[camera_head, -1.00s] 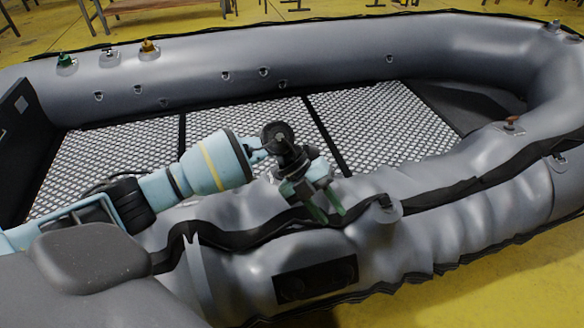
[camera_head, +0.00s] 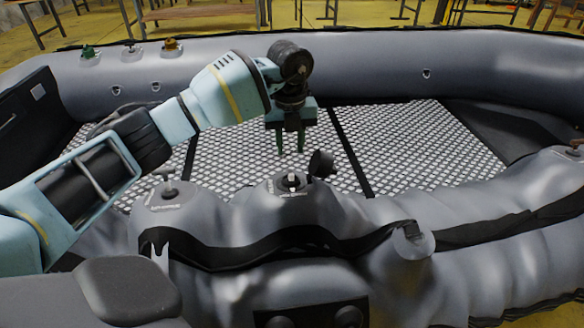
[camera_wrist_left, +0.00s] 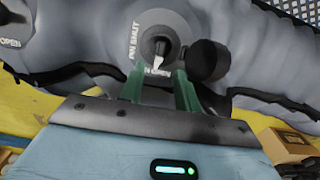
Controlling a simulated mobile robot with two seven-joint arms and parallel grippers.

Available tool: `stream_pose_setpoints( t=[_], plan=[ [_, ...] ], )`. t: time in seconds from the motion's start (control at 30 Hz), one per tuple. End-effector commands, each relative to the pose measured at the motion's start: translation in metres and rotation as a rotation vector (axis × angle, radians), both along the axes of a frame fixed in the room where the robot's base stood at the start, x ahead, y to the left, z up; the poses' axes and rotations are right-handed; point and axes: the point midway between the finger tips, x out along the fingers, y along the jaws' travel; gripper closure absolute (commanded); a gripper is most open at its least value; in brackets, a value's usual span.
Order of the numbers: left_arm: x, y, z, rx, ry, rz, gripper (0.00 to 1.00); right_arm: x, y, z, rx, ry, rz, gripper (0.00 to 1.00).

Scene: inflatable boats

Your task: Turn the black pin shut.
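The black pin (camera_head: 291,182) stands on a round grey valve base on the near tube of the boat. In the left wrist view the black pin (camera_wrist_left: 160,46) has a white pointer that lies toward the "OPEN" lettering; the "SHUT" lettering is to its left. My left gripper (camera_head: 290,152) points down above the pin, apart from it in the head view. Its two green fingers are spread and empty, and the left wrist view (camera_wrist_left: 157,76) shows the pin just beyond the gap between the tips. My right gripper is not in view.
A round black cap (camera_head: 321,163) stands beside the pin on its right. Another valve with a T-shaped handle (camera_head: 167,184) is to the left on the same tube. The mesh floor (camera_head: 390,140) behind is clear. Several valves sit on the far tube.

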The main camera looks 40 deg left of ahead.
Motion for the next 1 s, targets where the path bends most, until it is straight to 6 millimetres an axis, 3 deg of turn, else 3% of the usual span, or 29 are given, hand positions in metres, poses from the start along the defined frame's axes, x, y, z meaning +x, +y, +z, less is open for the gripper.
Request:
stream_pose_setpoints(
  t=[0.53,0.87,1.0],
  plan=[
    [0.000,-0.001,-0.072,-0.001,0.003,-0.002,0.67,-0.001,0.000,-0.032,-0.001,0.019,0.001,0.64],
    [0.000,-0.001,-0.076,-0.002,0.001,-0.002,0.67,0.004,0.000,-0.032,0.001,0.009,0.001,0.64],
    [0.000,-0.001,-0.076,-0.002,0.001,-0.002,0.84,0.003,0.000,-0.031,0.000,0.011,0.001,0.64]
  ],
)
